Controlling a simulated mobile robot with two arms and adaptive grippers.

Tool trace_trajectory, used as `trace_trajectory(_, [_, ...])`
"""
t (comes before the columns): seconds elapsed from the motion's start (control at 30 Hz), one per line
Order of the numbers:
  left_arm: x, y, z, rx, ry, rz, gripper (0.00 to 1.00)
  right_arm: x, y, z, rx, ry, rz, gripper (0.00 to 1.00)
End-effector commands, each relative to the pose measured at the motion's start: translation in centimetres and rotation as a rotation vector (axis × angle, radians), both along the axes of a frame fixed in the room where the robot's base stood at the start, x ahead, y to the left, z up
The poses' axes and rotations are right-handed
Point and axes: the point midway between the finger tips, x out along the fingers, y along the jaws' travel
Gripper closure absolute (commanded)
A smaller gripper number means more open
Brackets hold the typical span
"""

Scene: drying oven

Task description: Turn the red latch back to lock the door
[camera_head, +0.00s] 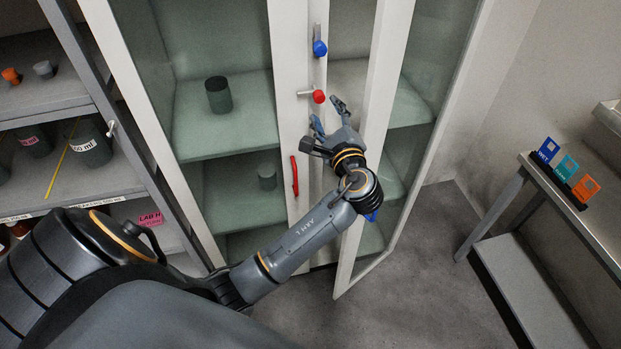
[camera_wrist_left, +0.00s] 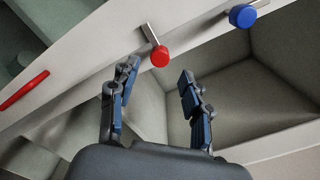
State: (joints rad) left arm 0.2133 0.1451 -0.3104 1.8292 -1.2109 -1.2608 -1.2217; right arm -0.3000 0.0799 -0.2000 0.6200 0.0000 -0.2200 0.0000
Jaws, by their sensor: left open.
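The red latch (camera_head: 318,96) is a round red knob on a short metal stem on the white door frame. In the head view its stem lies roughly sideways, with the knob at the right end. My left gripper (camera_head: 327,113) is open and empty just below the knob. In the left wrist view the red latch (camera_wrist_left: 160,56) shows just beyond and between the spread fingertips (camera_wrist_left: 158,75), with no clear contact. The right glass door (camera_head: 385,75) of the cabinet stands ajar. My right gripper is out of view.
A blue latch (camera_head: 319,48) sits above the red one, its stem upright. A red handle (camera_head: 295,176) is on the left door. A shelf rack (camera_head: 75,98) with containers stands left; a table (camera_head: 592,222) with coloured cards stands right. Open floor (camera_head: 440,290) lies between.

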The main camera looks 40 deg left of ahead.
Motion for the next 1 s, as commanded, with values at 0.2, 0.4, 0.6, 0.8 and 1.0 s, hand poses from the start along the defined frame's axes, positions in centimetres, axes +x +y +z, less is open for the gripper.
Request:
trace_trajectory(0.2, [-2.9, -3.5, -0.5, -0.005, -0.001, -0.003, 0.52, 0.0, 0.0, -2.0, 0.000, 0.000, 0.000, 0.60])
trace_trajectory(0.4, [-5.1, -5.3, -1.1, -0.050, -0.002, -0.003, 0.52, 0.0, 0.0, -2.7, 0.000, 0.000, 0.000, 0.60])
trace_trajectory(0.6, [-6.4, -4.8, -4.9, -0.243, -0.016, -0.014, 0.52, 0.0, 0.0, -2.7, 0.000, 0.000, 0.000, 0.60])
trace_trajectory(0.8, [-8.0, -4.6, -8.6, -0.435, -0.028, -0.005, 0.52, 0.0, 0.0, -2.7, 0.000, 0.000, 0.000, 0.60])
trace_trajectory(1.0, [-9.8, -4.8, -12.2, -0.624, -0.039, 0.020, 0.52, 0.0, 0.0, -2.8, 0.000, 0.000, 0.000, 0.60])
